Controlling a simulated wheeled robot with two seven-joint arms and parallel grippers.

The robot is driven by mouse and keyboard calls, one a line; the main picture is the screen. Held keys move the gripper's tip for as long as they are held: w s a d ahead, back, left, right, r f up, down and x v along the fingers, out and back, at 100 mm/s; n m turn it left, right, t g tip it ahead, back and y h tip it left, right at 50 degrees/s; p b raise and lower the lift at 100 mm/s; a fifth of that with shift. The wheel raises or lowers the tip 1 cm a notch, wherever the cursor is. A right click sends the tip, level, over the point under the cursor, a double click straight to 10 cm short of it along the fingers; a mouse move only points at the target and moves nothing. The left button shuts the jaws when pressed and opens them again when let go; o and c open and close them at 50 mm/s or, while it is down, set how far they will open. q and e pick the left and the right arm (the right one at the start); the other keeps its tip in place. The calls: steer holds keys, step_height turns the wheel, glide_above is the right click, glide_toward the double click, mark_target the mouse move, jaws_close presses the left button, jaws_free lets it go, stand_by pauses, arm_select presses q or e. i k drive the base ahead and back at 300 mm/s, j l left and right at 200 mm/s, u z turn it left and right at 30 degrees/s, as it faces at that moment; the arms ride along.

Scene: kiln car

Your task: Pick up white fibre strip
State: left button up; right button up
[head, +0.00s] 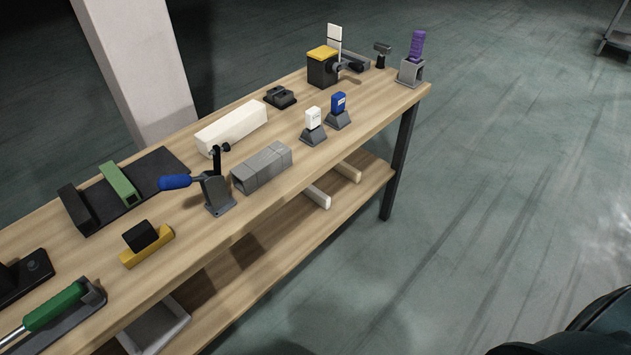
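A long white block (232,126) lies on the wooden workbench (215,255), behind a grey block; it looks most like the white fibre strip, but I cannot tell for sure. Other white pieces show too: two pale bars (318,197) stick out on the lower shelf, and a thin white upright piece (334,38) stands at the bench's far end. Neither of my grippers is in view.
A clamp with a blue handle (175,182) and a grey square-section block (262,167) stand in front of the white block. White (313,117) and blue (338,102) pieces sit in small grey stands. A pale pillar (135,60) rises behind the bench. Open floor lies right.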

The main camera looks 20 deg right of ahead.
mark_target(317, 196)
steer(key=i+l+u, duration=0.15)
steer(key=l, duration=0.35)
steer(key=i+l+u, duration=0.1)
steer(key=l, duration=0.35)
steer(key=i+l+u, duration=0.15)
steer(key=l, duration=0.35)
steer(key=l+u, duration=0.15)
steer(key=l, duration=0.35)
steer(key=i+l+u, duration=0.2)
steer(key=l, duration=1.1)
steer(key=l+u, duration=0.25)
steer(key=l, duration=1.05)
